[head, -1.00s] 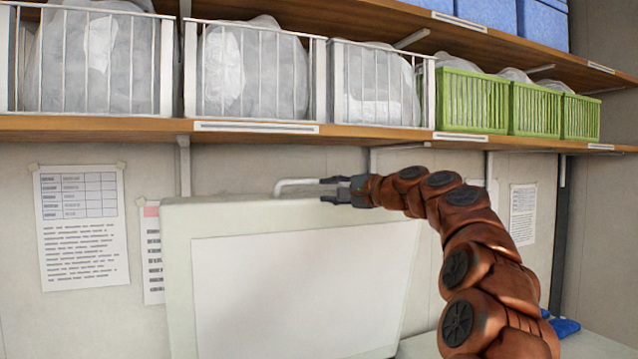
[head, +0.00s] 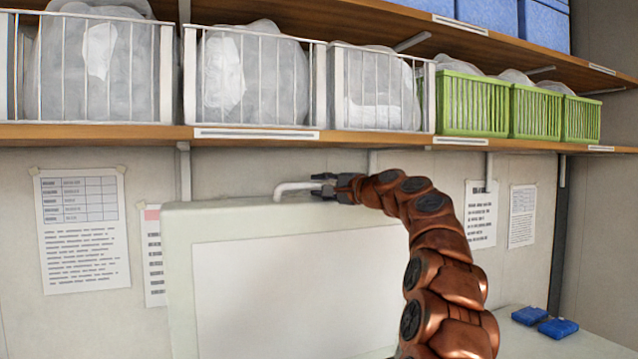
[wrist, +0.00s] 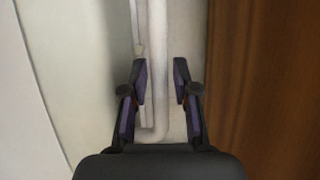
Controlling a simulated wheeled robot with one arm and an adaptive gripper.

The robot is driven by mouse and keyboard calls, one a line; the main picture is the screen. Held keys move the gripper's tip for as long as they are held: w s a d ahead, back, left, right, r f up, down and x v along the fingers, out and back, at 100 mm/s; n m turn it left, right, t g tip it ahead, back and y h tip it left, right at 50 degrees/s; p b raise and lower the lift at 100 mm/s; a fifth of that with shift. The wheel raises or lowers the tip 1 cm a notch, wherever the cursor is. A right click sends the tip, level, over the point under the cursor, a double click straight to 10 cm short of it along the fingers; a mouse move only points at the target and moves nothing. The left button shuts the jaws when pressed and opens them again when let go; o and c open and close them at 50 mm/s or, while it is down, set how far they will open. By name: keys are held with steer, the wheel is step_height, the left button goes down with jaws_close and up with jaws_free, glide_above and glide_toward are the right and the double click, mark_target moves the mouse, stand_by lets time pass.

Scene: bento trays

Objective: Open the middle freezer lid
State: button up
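The middle freezer lid (head: 178,285) stands raised in the head view, a pale frame around a white inner panel facing me. Its white bar handle (head: 292,186) sticks up at the top edge. My gripper (head: 318,183) is at the right end of the handle, above the lid's top edge. In the wrist view, the two dark fingers (wrist: 160,72) are apart, with the handle bar (wrist: 158,30) running between them, nearer the left finger. I cannot tell whether that finger touches the bar. The freezer body under the lid is out of view.
A wooden shelf (head: 90,134) with wire baskets (head: 255,85) and green baskets (head: 475,105) is above the lid and my arm. Paper sheets (head: 82,235) hang on the wall behind. Blue packs (head: 545,322) lie on a pale surface at the lower right.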

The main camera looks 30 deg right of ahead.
steer(key=shift+w+a, duration=0.15)
steer(key=shift+w, duration=0.3)
steer(key=shift+c, duration=0.3)
jaws_close()
steer(key=shift+f, duration=0.1)
